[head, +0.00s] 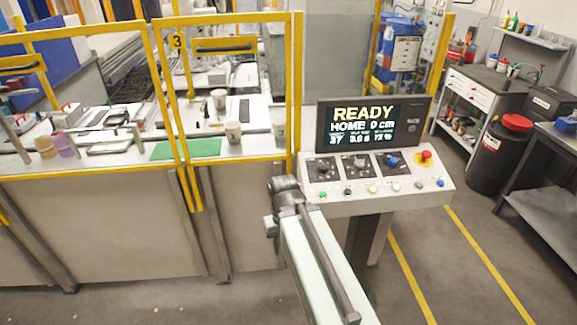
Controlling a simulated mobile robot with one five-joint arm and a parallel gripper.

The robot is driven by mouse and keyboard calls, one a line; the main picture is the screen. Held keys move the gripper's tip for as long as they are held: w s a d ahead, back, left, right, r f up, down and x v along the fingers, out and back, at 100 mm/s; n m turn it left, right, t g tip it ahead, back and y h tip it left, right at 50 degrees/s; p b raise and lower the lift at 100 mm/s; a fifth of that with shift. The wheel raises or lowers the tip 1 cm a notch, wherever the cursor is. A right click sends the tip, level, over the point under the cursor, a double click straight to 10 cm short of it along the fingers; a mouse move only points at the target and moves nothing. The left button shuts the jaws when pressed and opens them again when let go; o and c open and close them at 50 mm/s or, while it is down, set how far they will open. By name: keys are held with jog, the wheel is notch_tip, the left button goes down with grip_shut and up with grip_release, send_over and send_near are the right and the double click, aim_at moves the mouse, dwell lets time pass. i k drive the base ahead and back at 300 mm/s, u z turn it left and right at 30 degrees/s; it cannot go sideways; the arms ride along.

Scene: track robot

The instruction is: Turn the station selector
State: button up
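A control console (434,197) stands right of centre in the head view. Its sloped panel carries three square dark plates with knobs: a left knob (323,168), a middle knob (358,167) and a right knob with blue on it (393,160). I cannot read their labels, so I cannot tell which one is the station selector. My arm reaches up from the bottom to a dark joint just left of the console's front edge. I cannot make out any gripper fingers, and nothing of mine visibly touches a knob.
A screen (372,125) above the panel reads READY, HOME 0 cm. A red emergency button (427,156) sits right of the knobs. Several small buttons line the panel's front edge. A yellow-framed fence (298,90) stands left of the console. Floor with yellow lines is clear at right.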

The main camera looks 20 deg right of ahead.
aim_at(323, 167)
jog(key=u, duration=0.2)
jog(key=k, duration=1.1)
jog(key=z, duration=0.55)
jog(key=i, duration=1)
jog(key=u, duration=0.05)
